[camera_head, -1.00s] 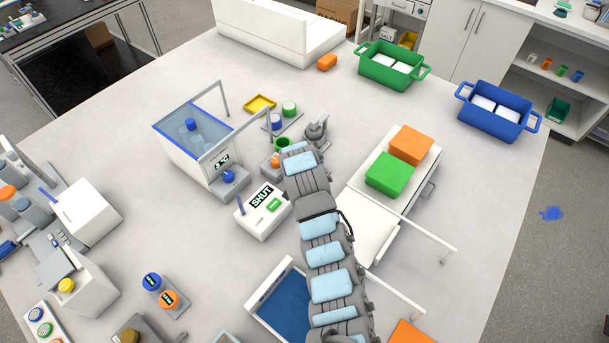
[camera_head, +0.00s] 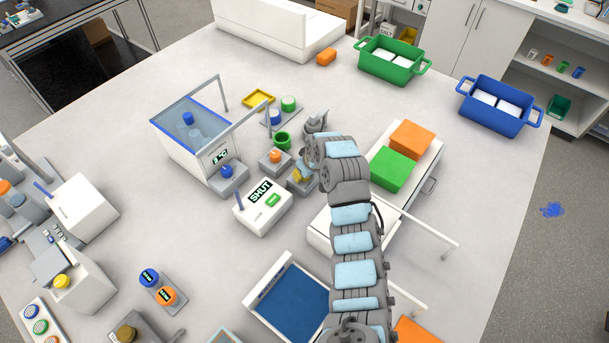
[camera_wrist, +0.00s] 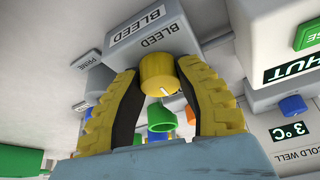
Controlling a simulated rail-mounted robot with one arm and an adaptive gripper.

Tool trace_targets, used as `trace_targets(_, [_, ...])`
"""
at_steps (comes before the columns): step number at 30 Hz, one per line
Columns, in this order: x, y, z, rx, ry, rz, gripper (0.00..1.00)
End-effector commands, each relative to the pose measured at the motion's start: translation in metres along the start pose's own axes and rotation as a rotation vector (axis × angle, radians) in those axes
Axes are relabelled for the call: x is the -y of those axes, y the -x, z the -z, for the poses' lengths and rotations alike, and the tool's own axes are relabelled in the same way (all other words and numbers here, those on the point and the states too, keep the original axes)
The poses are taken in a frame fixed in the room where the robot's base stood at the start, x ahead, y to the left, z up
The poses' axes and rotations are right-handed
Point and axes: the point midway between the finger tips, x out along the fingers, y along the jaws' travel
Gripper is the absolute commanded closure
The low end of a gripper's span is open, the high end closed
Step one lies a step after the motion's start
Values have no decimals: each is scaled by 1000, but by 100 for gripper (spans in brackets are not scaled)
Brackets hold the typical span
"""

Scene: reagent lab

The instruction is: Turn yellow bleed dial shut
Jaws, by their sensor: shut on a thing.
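The yellow bleed dial (camera_wrist: 157,76) is a round knob with a white pointer mark on the grey block (camera_wrist: 150,40) labelled BLEED in the wrist view. My gripper (camera_wrist: 160,68) has yellow fingers with dark pads, one on each side of the dial, shut on it. In the head view my gripper (camera_head: 302,175) is low at the bleed block, just right of the orange dial (camera_head: 275,156); the yellow dial itself is hard to make out there. The white box (camera_head: 262,206) left of it has a display (camera_head: 261,191) reading SHUT.
The green cup (camera_head: 282,140) stands close behind the orange dial. The cold well (camera_head: 195,140) with its blue dial (camera_head: 227,171) is at the left. Green (camera_head: 391,168) and orange (camera_head: 411,139) blocks lie on the white unit right of my arm.

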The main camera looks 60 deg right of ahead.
Motion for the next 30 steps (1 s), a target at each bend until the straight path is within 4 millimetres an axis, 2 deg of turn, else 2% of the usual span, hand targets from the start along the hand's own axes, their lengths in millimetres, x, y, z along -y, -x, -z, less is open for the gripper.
trace_targets(9, [0,-2,-1,1,78,34,100])
trace_targets(23, [0,-2,-1,2,87,38,100])
trace_targets(24, [0,-2,-1,2,87,38,53])
trace_targets(26, [0,-1,-1,2,87,37,36])
trace_targets(30, [0,-1,-1,1,87,37,35])
